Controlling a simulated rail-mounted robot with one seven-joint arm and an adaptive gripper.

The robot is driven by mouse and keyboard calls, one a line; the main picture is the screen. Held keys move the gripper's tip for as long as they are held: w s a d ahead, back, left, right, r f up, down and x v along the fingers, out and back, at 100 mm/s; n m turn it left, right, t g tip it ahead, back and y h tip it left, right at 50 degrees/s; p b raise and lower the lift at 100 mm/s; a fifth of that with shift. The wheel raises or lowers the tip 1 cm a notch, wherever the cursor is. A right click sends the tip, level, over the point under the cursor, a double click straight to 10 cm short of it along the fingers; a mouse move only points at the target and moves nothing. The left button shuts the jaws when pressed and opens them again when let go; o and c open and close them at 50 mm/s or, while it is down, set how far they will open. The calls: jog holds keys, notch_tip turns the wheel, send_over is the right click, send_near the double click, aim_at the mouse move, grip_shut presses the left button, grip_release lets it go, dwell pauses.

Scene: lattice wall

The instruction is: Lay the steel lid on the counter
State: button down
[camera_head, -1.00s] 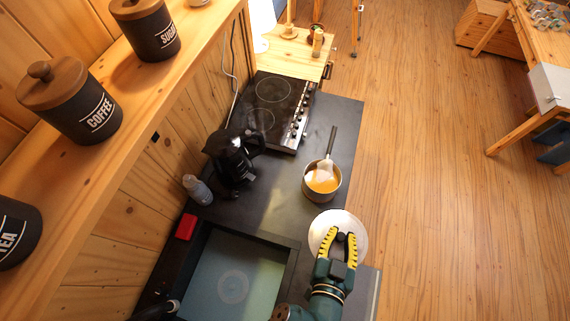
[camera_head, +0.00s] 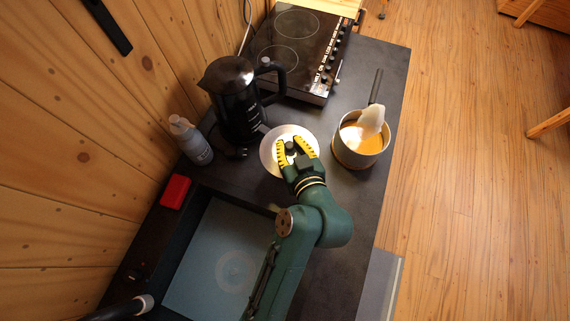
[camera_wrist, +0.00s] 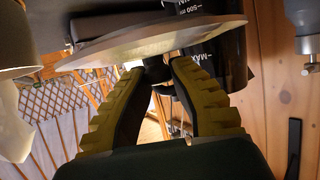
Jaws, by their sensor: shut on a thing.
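The steel lid (camera_head: 270,155) is a round, pale disc with a dark knob. In the head view it is over the dark counter (camera_head: 345,215), between the black kettle and the saucepan. My gripper (camera_head: 292,150) is shut on the lid's knob, its yellow fingers on either side. In the wrist view the lid (camera_wrist: 150,42) shows nearly edge-on beyond the fingers, and my gripper (camera_wrist: 157,75) has the dark knob between its fingertips. I cannot tell whether the lid touches the counter.
A saucepan (camera_head: 345,158) with orange contents and a white utensil stands right of the lid. The black kettle (camera_head: 236,105) is close on its left. A cooktop (camera_head: 290,50) is behind, a bottle (camera_head: 192,140) and red block (camera_head: 175,191) at left, the sink (camera_head: 215,255) in front.

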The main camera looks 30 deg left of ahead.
aim_at(289, 161)
notch_tip(289, 161, down, 10)
jog(key=shift+r+b, duration=0.15)
jog(key=shift+b, duration=0.35)
